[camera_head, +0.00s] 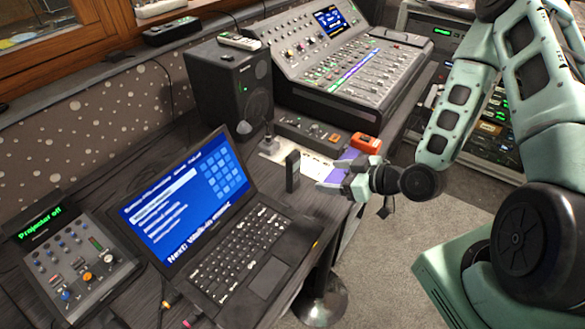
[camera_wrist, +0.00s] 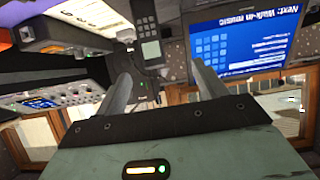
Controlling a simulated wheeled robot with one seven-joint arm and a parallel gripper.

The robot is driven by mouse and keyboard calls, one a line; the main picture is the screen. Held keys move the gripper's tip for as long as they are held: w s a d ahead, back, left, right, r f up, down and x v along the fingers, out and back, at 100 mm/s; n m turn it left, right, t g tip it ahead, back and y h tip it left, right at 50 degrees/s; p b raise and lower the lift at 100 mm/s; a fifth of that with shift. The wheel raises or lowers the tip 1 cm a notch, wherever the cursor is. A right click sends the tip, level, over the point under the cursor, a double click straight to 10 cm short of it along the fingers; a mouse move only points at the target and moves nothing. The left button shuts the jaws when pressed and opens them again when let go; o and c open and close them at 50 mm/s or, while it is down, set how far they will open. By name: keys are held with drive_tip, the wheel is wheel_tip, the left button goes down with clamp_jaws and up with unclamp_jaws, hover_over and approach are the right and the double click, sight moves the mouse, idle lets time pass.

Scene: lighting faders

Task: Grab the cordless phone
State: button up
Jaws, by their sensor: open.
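The cordless phone (camera_head: 292,171) is a dark, slim handset standing upright on the dark desk, just right of the laptop. In the wrist view the phone (camera_wrist: 149,32) shows a small pale screen and a keypad, beyond and roughly between the fingertips. My gripper (camera_head: 328,178) is just right of the phone at the desk's edge, fingers pointing toward it. In the wrist view my gripper (camera_wrist: 163,82) has its two fingers spread, with nothing held between them. The phone's lower end is hard to make out in the wrist view.
The open laptop (camera_head: 262,234) lies left of the phone. An orange device (camera_head: 366,143) and white papers (camera_head: 312,166) are behind my gripper. A speaker (camera_head: 232,88) with a light handset (camera_head: 239,42) on top and a mixing console (camera_head: 350,62) stand farther back.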

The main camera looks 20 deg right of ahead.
sight(288, 163)
drive_tip(key=shift+m+t, duration=0.3)
drive_tip(key=shift+t, duration=0.4)
drive_tip(key=b+x, duration=0.3)
drive_tip(key=b, duration=0.3)
drive_tip(key=b+x, duration=0.3)
drive_tip(key=b, duration=0.3)
drive_tip(key=b+x, duration=0.3)
drive_tip(key=b, duration=0.3)
drive_tip(key=shift+w+d+f, duration=0.3)
drive_tip(key=shift+w+a+p, duration=0.35)
drive_tip(key=shift+w+p, duration=0.05)
drive_tip(key=shift+w, duration=0.1)
drive_tip(key=shift+d+x, duration=0.2)
drive_tip(key=shift+x, duration=2.9)
drive_tip(key=shift+w, duration=0.15)
drive_tip(key=c, duration=1.1)
